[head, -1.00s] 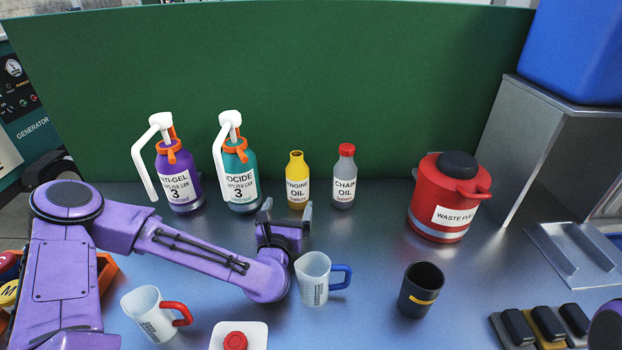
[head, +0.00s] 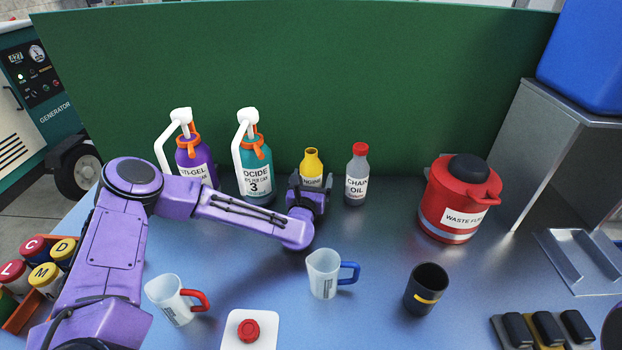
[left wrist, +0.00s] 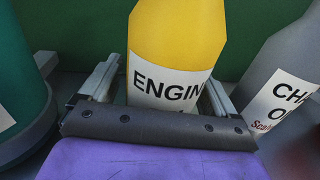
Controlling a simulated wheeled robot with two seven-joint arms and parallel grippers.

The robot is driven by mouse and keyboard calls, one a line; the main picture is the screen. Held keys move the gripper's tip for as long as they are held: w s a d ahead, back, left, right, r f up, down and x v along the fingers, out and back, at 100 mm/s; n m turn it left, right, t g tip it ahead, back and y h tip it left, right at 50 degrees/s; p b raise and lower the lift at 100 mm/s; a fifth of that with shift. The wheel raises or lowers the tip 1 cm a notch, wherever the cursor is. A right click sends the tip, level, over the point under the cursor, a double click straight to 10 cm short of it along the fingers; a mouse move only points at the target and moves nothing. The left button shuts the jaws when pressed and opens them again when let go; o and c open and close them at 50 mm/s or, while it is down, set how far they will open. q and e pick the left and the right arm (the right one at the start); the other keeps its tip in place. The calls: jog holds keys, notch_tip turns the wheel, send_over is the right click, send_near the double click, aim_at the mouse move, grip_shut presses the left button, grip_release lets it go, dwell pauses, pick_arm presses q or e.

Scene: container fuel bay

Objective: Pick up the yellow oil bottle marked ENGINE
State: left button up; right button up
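The yellow oil bottle (head: 312,158) stands upright at the back of the bench, its lower part hidden behind my left gripper (head: 308,188). In the left wrist view the yellow bottle (left wrist: 178,40) shows its ENGINE label close up. It stands between the two fingers of my left gripper (left wrist: 162,76). The fingers are spread, one on each side, with a gap visible at the left; contact on the right cannot be told. My right gripper is not in view.
The grey chain oil bottle (head: 357,178) stands close on the right, the teal biocide bottle (head: 255,178) on the left. A blue-handled jug (head: 322,275), a red-handled jug (head: 172,302) and a dark cup (head: 426,290) stand nearer. A red waste can (head: 452,205) stands right.

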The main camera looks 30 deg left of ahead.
aim_at(312, 161)
pick_arm(q)
jog(key=c, duration=1.1)
jog(key=shift+o, duration=0.2)
jog(key=shift+r, duration=0.15)
jog(key=shift+r+b, duration=0.45)
jog(key=shift+r, duration=0.1)
jog(key=s+r, duration=0.1)
jog(key=r, duration=0.1)
jog(key=s+d+r+b, duration=0.1)
jog(key=s+r, duration=0.1)
jog(key=r, duration=0.1)
jog(key=s+d+r+b, duration=0.1)
jog(key=r, duration=0.1)
jog(key=shift+s+r, duration=0.2)
jog(key=s+d+r+b, duration=0.2)
jog(key=s+d+r, duration=0.1)
jog(key=s, duration=0.5)
jog(key=shift+s+d+r, duration=0.2)
jog(key=shift+s+r, duration=0.05)
jog(key=shift+r, duration=0.4)
